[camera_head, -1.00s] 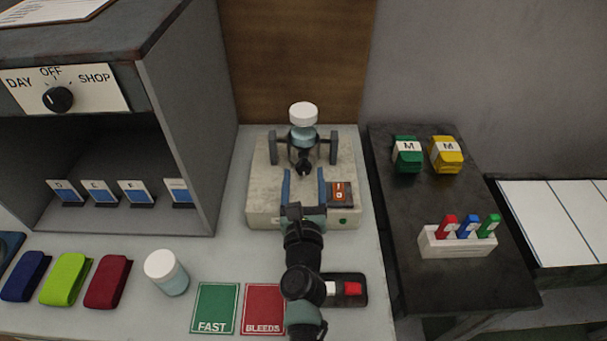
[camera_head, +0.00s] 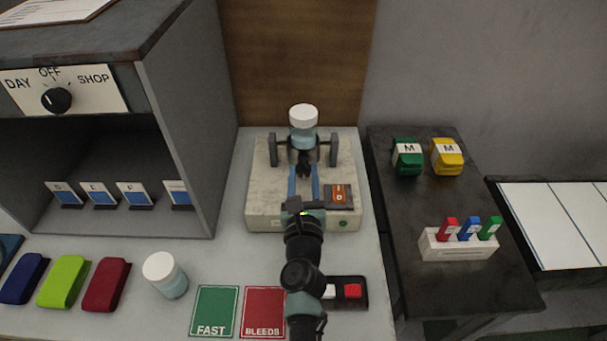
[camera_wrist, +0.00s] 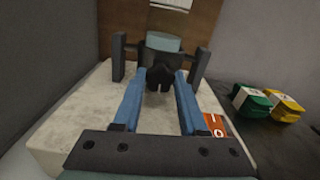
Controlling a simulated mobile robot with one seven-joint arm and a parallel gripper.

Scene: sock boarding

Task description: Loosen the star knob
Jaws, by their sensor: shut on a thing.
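The black star knob (camera_head: 304,162) sits at the front of a clamp on the pale machine (camera_head: 262,205). It also shows in the wrist view (camera_wrist: 160,78). My gripper (camera_head: 304,177) is at the knob, its two blue fingers on either side of it; in the wrist view the fingertips (camera_wrist: 160,76) close on the knob's sides. A jar with a white lid (camera_head: 303,115) stands upright in the clamp between two grey posts. The clamp's ring is partly hidden behind the knob and jar.
An orange switch (camera_head: 341,195) lies just right of my fingers. A second jar (camera_head: 166,274), coloured folded cloths (camera_head: 106,284) and FAST (camera_head: 214,310) and BLEEDS (camera_head: 263,309) cards lie in front. A grey cabinet (camera_head: 176,140) stands left, a dark side table (camera_head: 410,290) right.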

